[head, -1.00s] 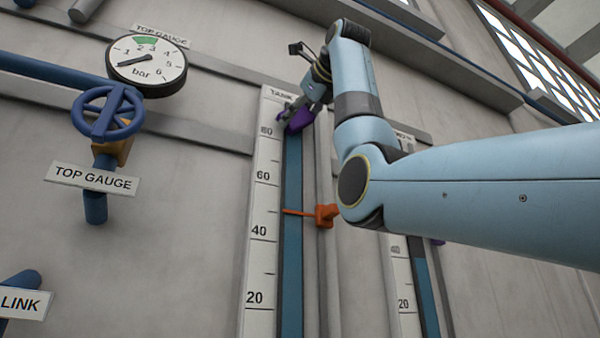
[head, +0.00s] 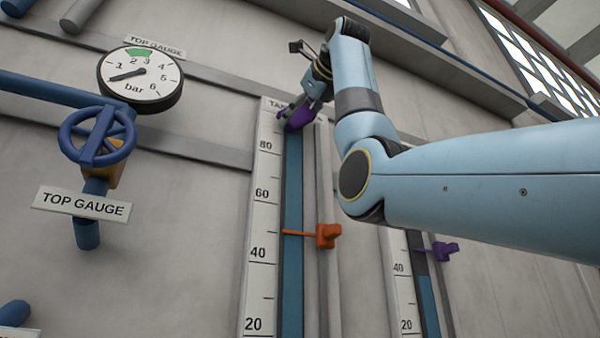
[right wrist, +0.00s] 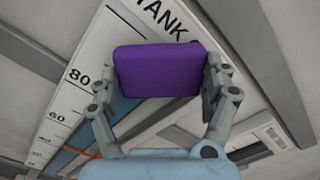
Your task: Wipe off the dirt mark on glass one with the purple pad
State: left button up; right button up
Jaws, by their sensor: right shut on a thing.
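The purple pad (head: 299,117) is held between the fingers of my right gripper (head: 294,115), which is shut on it. In the right wrist view the pad (right wrist: 157,70) spans the gap between both fingers (right wrist: 160,82). The pad is at the upper part of a tall glass with a blue column (head: 292,190), above the 80 mark of its scale (head: 262,222). I cannot tell whether the pad touches the glass. No dirt mark shows; the pad and gripper cover part of the glass top. My left gripper is not in view.
An orange pointer (head: 327,236) sticks out beside the glass between 40 and 60. A second glass (head: 429,303) with a purple pointer (head: 445,251) stands to the right, partly behind my arm. A dial gauge (head: 140,78) and blue handwheel (head: 97,137) are on the left.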

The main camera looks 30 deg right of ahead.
jog(key=shift+s+f+b, duration=0.15)
jog(key=shift+s+b, duration=0.4)
jog(key=shift+s, duration=0.1)
jog(key=shift+s+a+b, duration=0.15)
jog(key=shift+s+b, duration=0.75)
jog(key=shift+s, duration=1.3)
jog(key=s+b, duration=0.1)
jog(key=s, duration=0.2)
jog(key=shift+s+a, duration=0.1)
